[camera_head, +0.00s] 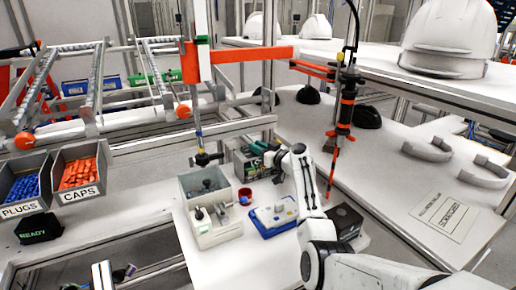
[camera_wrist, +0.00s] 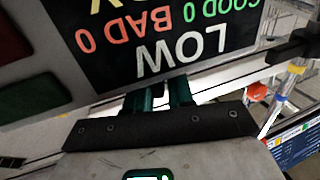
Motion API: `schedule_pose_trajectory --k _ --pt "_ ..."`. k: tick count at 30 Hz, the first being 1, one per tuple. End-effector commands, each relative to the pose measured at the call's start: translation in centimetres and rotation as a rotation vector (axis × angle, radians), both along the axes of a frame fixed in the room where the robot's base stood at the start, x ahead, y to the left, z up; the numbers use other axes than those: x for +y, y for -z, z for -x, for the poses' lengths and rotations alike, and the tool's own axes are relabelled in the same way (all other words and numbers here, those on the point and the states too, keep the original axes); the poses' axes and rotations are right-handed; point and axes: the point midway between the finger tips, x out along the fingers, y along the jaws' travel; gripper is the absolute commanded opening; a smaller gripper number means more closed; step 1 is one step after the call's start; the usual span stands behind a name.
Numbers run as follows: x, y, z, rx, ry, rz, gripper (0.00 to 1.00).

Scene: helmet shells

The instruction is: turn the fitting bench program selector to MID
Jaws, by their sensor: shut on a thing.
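In the wrist view a dark display panel (camera_wrist: 160,40) fills the top and shows LOW, GOOD 0 and BAD 0 upside down. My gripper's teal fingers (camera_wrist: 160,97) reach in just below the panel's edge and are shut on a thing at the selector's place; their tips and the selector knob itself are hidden. In the head view my gripper (camera_head: 262,147) shows as teal fingers at the end of my white arm, at the back of the bench by a grey bin. The selector cannot be made out there.
A grey bin (camera_head: 186,184), a light box with levers (camera_head: 216,235), a red cup (camera_head: 245,192) and a blue-and-white device (camera_head: 285,209) crowd the bench near my arm. A hanging orange-black tool (camera_head: 345,112) is close on the right. PLUGS and CAPS bins (camera_head: 78,194) stand left.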

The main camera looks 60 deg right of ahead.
Motion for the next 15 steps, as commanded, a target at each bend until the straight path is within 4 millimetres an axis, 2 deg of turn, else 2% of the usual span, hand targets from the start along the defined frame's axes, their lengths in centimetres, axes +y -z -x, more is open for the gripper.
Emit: schedule_pose_trajectory --k 15 --pt "0.08 0.02 -0.04 0.0 0.037 0.001 0.0"
